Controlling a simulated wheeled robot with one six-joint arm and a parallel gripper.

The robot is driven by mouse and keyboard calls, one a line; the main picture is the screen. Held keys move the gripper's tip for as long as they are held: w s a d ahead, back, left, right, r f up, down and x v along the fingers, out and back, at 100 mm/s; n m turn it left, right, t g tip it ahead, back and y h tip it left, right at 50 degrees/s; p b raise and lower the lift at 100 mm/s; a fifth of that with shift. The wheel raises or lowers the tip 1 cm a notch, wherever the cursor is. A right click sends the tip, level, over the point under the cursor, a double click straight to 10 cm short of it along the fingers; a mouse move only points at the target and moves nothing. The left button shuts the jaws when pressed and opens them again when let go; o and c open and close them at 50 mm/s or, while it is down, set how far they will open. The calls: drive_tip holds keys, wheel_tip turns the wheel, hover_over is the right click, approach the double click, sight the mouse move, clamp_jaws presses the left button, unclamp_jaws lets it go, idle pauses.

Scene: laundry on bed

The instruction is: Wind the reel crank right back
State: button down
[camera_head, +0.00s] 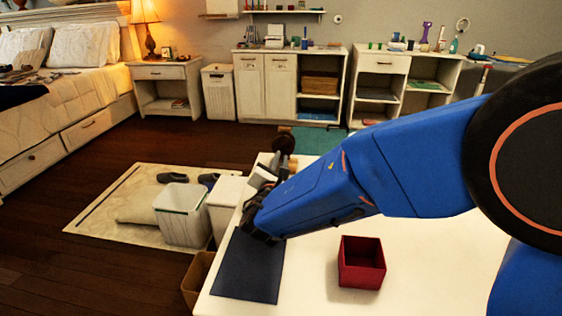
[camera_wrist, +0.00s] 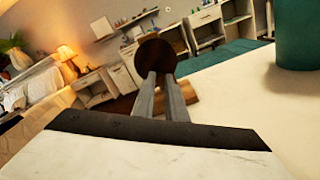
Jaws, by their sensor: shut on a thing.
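The reel (camera_head: 284,141) stands at the far left part of the white table, past my gripper in the head view. Its round brown part and a lighter wooden piece show there, small and partly covered. My gripper (camera_head: 266,184) reaches towards it at the end of my blue arm. In the wrist view, two narrow grey bars run close together up to a round dark brown piece (camera_wrist: 161,58), with a wooden piece (camera_wrist: 205,88) beside them. My gripper is shut on a part that looks like the crank; the exact contact and the crank's angle are unclear.
A dark blue mat (camera_head: 248,270) and an open red box (camera_head: 361,280) lie on the white table (camera_head: 315,270). A teal cylinder (camera_wrist: 298,35) stands to the right in the wrist view. White bins (camera_head: 182,228) stand on the floor left of the table.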

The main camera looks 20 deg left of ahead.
idle(0.4)
drive_tip(key=c, duration=1.8)
unclamp_jaws()
drive_tip(key=shift+v, duration=3.8)
